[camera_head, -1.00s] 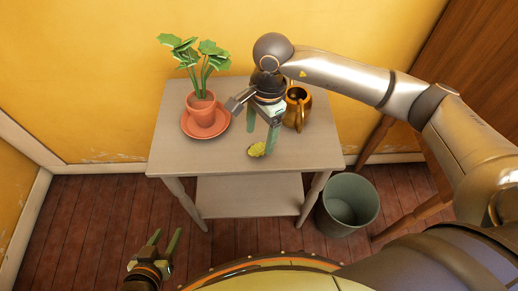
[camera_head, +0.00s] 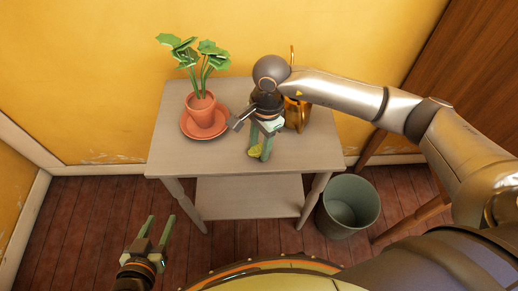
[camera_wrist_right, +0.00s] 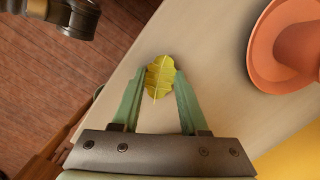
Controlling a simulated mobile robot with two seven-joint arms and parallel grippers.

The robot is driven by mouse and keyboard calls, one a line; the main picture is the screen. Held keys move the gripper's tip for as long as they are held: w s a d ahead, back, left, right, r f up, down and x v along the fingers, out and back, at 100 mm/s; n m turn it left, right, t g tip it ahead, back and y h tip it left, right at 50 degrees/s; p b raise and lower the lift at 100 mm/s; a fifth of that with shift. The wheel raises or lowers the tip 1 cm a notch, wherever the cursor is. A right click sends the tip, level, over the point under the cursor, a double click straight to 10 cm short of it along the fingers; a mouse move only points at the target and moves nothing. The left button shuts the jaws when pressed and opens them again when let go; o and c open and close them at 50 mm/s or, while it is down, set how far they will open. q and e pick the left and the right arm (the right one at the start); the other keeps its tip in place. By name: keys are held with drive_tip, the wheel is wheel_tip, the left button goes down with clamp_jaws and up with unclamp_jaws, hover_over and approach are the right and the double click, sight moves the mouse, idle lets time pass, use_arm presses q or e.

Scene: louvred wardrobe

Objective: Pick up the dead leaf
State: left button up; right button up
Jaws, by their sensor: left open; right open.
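The dead leaf (camera_head: 254,151) is yellow-green and lies on the grey table (camera_head: 180,155), near its front middle. In the right wrist view the leaf (camera_wrist_right: 159,77) sits between the fingertips of my right gripper (camera_wrist_right: 160,80), which is open around it. The fingers are close to the leaf's sides; I cannot tell whether they touch it. In the head view my right gripper (camera_head: 260,153) points down at the tabletop and partly hides the leaf. My left gripper (camera_head: 161,225) is open and empty, low in front of the table.
A potted plant (camera_head: 201,105) stands on a terracotta saucer (camera_head: 190,132) at the table's left. A brass watering can (camera_head: 299,115) stands close behind my right gripper. A grey-green bucket (camera_head: 348,205) is on the floor at the right. The front right of the tabletop is clear.

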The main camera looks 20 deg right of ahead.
clamp_jaws()
idle(0.7)
